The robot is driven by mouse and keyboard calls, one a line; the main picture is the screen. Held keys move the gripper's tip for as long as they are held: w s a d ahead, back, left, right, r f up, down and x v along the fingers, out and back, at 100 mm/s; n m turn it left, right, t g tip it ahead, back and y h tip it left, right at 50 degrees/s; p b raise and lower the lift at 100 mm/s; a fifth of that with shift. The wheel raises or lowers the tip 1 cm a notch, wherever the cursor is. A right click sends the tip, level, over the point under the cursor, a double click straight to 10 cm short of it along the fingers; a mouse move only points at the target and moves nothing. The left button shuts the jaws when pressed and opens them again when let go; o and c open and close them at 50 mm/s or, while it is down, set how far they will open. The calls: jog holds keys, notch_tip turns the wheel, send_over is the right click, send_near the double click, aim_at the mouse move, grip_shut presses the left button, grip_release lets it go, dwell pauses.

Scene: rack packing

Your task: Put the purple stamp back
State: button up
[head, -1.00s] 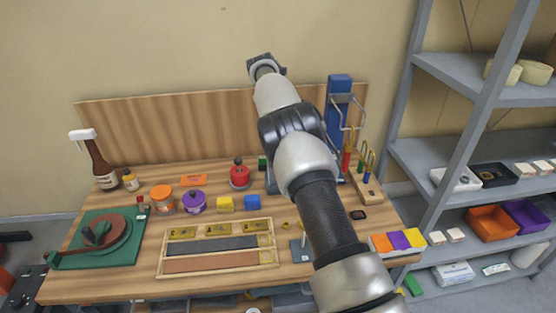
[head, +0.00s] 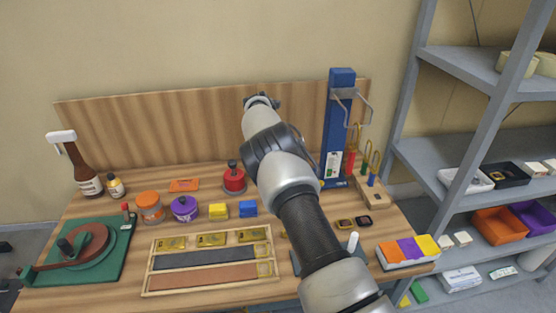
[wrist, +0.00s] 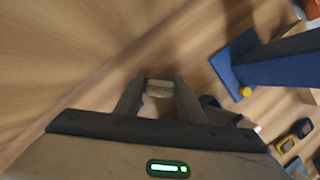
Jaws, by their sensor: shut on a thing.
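My gripper (wrist: 159,86) shows in the wrist view, its two fingers shut on a small pale, wood-toned thing (wrist: 159,89). I see only the end of this thing and no purple on it, so I cannot tell whether it is the purple stamp. In the head view my arm reaches toward the backboard and hides the fingers and what they hold. Two small dark-faced, framed items lie on the table (head: 345,223) right of my arm; they also show in the wrist view (wrist: 285,144). No thing in view is clearly the purple stamp.
A blue upright stand (head: 337,125) is close on the right, its base also in the wrist view (wrist: 232,72). A wooden rack with coloured handles (head: 372,192), a tray with orange, purple and yellow blocks (head: 410,250), a purple jar (head: 184,208) and a wooden tray (head: 150,283) stand around.

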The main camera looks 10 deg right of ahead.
jog(key=shift+f, duration=0.95)
jog(key=shift+f, duration=0.1)
jog(key=o, duration=0.8)
jog(key=shift+o, duration=0.2)
